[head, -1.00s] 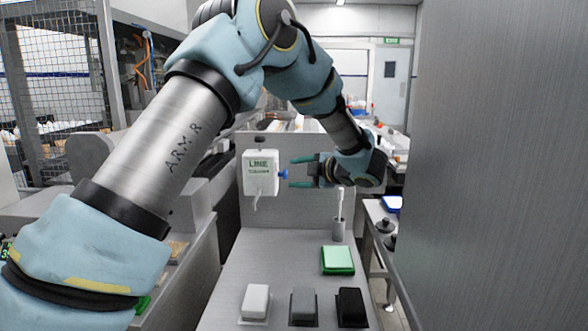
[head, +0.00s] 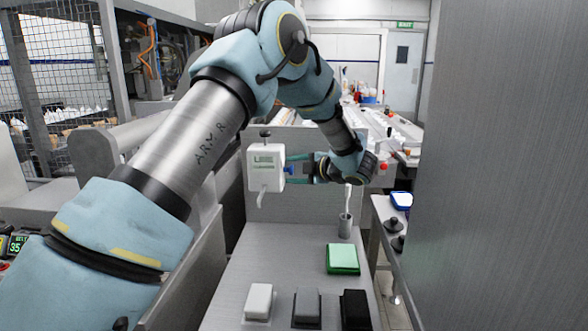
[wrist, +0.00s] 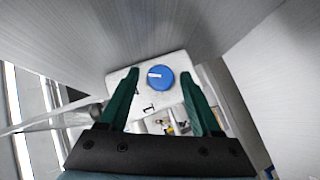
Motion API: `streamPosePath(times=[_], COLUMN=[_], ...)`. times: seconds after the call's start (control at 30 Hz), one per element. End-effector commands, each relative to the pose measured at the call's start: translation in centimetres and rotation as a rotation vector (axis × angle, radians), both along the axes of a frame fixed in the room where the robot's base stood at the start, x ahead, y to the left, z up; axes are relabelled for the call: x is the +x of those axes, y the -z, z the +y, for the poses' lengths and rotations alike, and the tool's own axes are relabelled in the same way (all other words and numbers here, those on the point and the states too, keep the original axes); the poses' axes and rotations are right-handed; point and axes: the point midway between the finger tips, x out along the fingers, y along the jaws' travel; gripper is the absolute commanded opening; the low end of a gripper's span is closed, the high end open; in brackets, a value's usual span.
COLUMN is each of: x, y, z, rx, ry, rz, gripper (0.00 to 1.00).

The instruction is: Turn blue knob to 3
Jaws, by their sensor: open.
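The blue knob (wrist: 160,77) sits on the side of a white box in the wrist view, with a white pointer mark on its face. The knob also shows in the head view (head: 290,170) on the right side of the white box (head: 265,167). Whether the fingers touch the knob cannot be told. In the head view my gripper (head: 298,170) is just right of the box. No number scale is readable.
Below, the grey bench holds a cup with a white brush (head: 345,222), a green pad (head: 342,259) and white, grey and black blocks (head: 258,302). A tall grey panel (head: 500,170) stands close on the right. A side table with dark knobs (head: 395,235) is beyond the bench.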

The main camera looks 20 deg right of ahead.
Motion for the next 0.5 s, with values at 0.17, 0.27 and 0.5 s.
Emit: streamPosePath(times=[0.17, 0.27, 0.5], x=[-0.01, -0.02, -0.03], y=[0.03, 0.03, 0.03], z=[-0.01, -0.02, -0.03], rx=[0.0, 0.0, 0.0], ry=[0.0, 0.0, 0.001], rz=[0.0, 0.0, 0.0], gripper=[0.65, 0.54, 0.27])
